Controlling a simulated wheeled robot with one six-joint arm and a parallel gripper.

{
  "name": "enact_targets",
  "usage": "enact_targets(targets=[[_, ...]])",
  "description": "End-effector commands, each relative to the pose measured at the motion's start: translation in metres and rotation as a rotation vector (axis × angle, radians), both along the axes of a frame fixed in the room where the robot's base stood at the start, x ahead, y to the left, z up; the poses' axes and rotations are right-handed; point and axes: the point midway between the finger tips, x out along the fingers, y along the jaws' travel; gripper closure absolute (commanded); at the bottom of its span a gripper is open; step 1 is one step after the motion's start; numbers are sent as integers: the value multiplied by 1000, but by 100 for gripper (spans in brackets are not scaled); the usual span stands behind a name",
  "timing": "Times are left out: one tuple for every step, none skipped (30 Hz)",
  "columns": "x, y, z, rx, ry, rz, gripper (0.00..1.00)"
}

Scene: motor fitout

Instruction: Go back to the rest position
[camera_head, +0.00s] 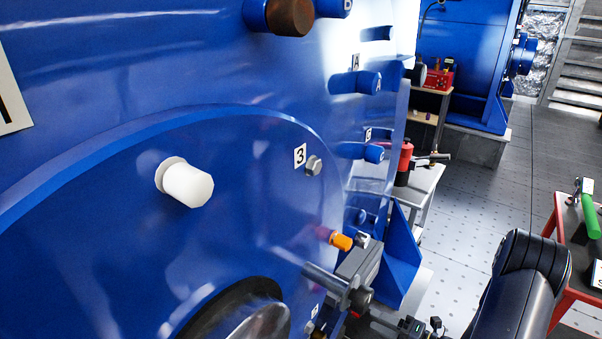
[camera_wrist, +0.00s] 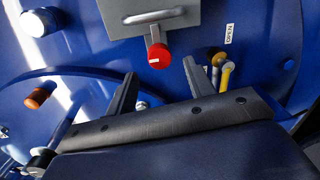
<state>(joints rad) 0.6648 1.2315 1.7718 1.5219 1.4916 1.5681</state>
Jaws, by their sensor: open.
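My gripper (camera_head: 342,272) is near the lower right of the blue motor face (camera_head: 110,230), in front of it. In the wrist view its two dark fingers (camera_wrist: 160,88) are spread apart with nothing between them. Beyond the fingertips are a red knob (camera_wrist: 158,57) and a grey panel with a handle (camera_wrist: 155,15). An orange plug (camera_head: 341,242) is close to the gripper in the head view. It also shows at the left of the wrist view (camera_wrist: 38,98). Whether the gripper touches anything cannot be told.
A white plug (camera_head: 188,185) sticks out of the blue face, with a bolt (camera_head: 314,166) beside label 3. Blue pegs (camera_head: 355,83) protrude at the right edge. A yellow handle (camera_wrist: 227,74) is right of the fingers. A red-edged table (camera_head: 562,215) stands right; grey floor (camera_head: 480,210) lies between.

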Motion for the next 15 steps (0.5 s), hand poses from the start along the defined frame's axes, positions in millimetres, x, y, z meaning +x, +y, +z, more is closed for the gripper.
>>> enact_targets(targets=[[5, 8, -1, 0, 0, 6, 49], [8, 12, -1, 0, -1, 5, 49], [12, 18, -2, 0, 0, 6, 49], [15, 22, -2, 0, -1, 5, 49], [17, 26, -2, 0, 0, 6, 49], [21, 31, -3, -1, 0, 5, 49], [24, 35, -3, -1, 0, 6, 49], [27, 39, -4, -1, 0, 5, 49], [31, 45, -4, -1, 0, 6, 49], [34, 49, -5, -1, 0, 5, 49], [36, 52, -6, -4, -4, 4, 49], [35, 49, -7, -27, -36, 1, 49], [35, 48, -7, -43, -58, 0, 49], [35, 48, -8, -57, -79, 0, 49], [34, 48, -8, -78, -106, 0, 49]])
